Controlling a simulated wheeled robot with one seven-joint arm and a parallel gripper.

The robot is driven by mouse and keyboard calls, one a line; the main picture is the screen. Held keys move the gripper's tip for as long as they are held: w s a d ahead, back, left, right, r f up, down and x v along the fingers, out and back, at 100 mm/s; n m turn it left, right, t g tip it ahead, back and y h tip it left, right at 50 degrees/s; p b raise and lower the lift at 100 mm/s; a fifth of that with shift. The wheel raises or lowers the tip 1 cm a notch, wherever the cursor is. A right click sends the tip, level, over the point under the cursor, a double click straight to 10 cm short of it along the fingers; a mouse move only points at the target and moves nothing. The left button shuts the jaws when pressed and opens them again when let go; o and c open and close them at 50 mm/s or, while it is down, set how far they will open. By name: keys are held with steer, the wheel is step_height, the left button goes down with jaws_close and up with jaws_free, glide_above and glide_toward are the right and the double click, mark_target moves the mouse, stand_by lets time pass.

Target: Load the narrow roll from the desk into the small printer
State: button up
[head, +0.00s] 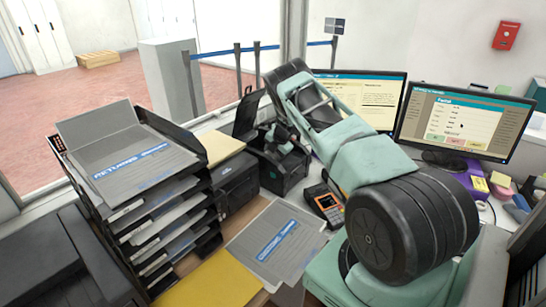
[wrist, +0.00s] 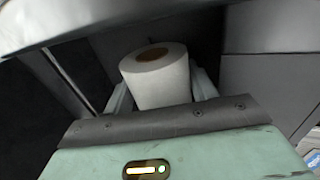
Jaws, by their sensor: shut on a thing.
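My gripper (wrist: 162,92) is shut on a white paper roll (wrist: 158,82) with a brown core, its round end facing the wrist camera. A pale finger shows on either side of the roll. Dark grey surfaces surround it in the wrist view. In the head view, my gripper (head: 286,140) points down over a black printer (head: 275,171) with its lid (head: 249,116) raised. The roll is hidden in the head view. I cannot tell whether the roll touches the printer's inside.
Another black printer (head: 236,186) stands just left of the open one. A black tray stack (head: 140,205) with grey mailers is further left. A card terminal (head: 325,203) and a grey mailer (head: 275,240) lie in front. Two monitors (head: 372,100) (head: 465,122) stand behind my arm.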

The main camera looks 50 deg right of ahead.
steer(key=o, duration=1.1)
steer(key=shift+a+f, duration=0.15)
steer(key=shift+f, duration=0.4)
steer(key=shift+o, duration=0.2)
steer(key=shift+s, duration=0.1)
steer(key=shift+s+r, duration=0.15)
steer(key=shift+r, duration=0.2)
steer(key=w+b+v, duration=0.1)
steer(key=b+v, duration=0.2)
steer(key=v, duration=1.4)
steer(key=shift+r, duration=0.55)
